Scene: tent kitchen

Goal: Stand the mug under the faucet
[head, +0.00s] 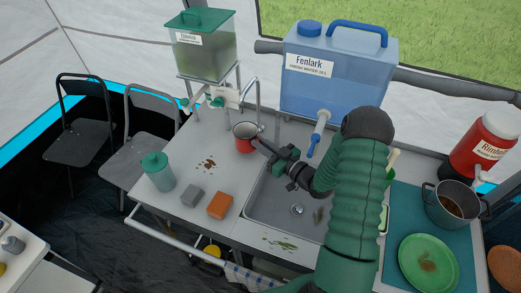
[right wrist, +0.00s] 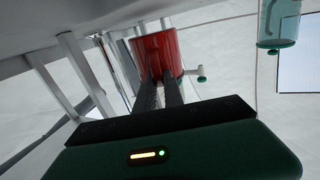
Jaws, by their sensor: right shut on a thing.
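The red mug (head: 243,144) is upright at the back left of the sink, close to the foot of the thin curved metal faucet (head: 257,98). My right gripper (head: 262,147) reaches in from the right and is shut on the mug's near right side. In the right wrist view, the two dark fingers run up to the red mug (right wrist: 158,51). I cannot tell whether the mug touches the counter or hangs just above it. My left gripper is out of view.
A blue Fenlark water tank (head: 340,75) with a spout stands behind the sink (head: 262,206). A green-lidded tank (head: 204,55) stands on a rack at the back left.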

